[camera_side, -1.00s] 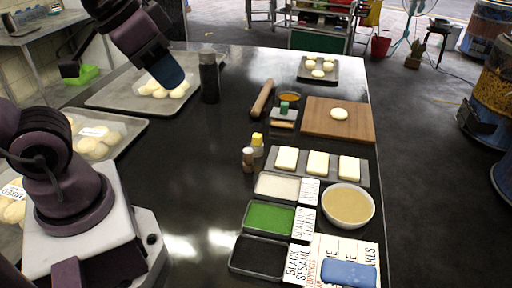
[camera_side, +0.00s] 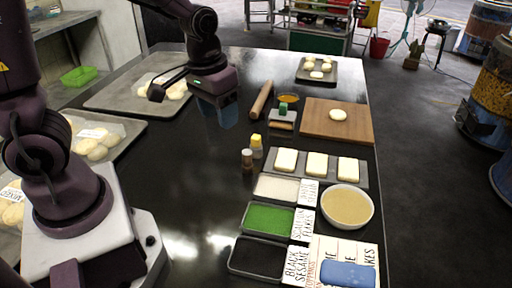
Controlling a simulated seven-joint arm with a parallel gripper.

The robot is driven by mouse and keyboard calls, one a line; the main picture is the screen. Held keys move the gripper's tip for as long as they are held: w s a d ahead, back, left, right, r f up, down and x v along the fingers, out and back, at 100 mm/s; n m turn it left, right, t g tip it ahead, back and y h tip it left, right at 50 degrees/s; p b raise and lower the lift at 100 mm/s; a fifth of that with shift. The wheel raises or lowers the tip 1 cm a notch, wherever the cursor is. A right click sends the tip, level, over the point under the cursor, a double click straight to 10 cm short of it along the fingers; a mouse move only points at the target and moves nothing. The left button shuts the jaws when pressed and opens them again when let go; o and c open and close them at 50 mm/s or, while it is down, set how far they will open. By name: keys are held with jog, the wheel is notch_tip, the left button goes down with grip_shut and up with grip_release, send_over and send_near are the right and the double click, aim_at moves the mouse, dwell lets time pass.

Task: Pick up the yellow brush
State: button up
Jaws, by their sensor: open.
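My gripper (camera_side: 220,112) hangs over the dark table, left of the rolling pin (camera_side: 262,98), with its blue fingers pointing down. It is open, and I see nothing between the fingers. A small orange-yellow handled item (camera_side: 282,126), which may be the yellow brush, lies right of my gripper in front of a green-topped block (camera_side: 283,107). It is too small for me to tell its bristles. My gripper is apart from it. A yellow-capped bottle (camera_side: 256,144) stands nearer the camera.
A wooden board (camera_side: 360,123) with a dough ball lies at the right. A tray of pale blocks (camera_side: 361,173), a bowl (camera_side: 346,206) and topping trays (camera_side: 269,218) fill the front. Dough trays (camera_side: 112,98) are at the left. Dark table between is clear.

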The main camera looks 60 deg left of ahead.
jog(key=w+a+f+n+y, duration=0.1)
jog(key=w+a+f+n, duration=0.15)
jog(key=w+f, duration=0.2)
jog(key=w+a+f+n+y, duration=0.1)
jog(key=w+a+f, duration=0.25)
jog(key=f, duration=0.25)
jog(key=n+t+y, duration=0.1)
jog(key=n+t, duration=0.1)
send_near(255, 139)
jog(key=x, duration=1.3)
jog(key=shift+a, duration=0.1)
jog(key=shift+c, duration=0.5)
jog(key=shift+r, duration=0.1)
jog(key=c, duration=0.5)
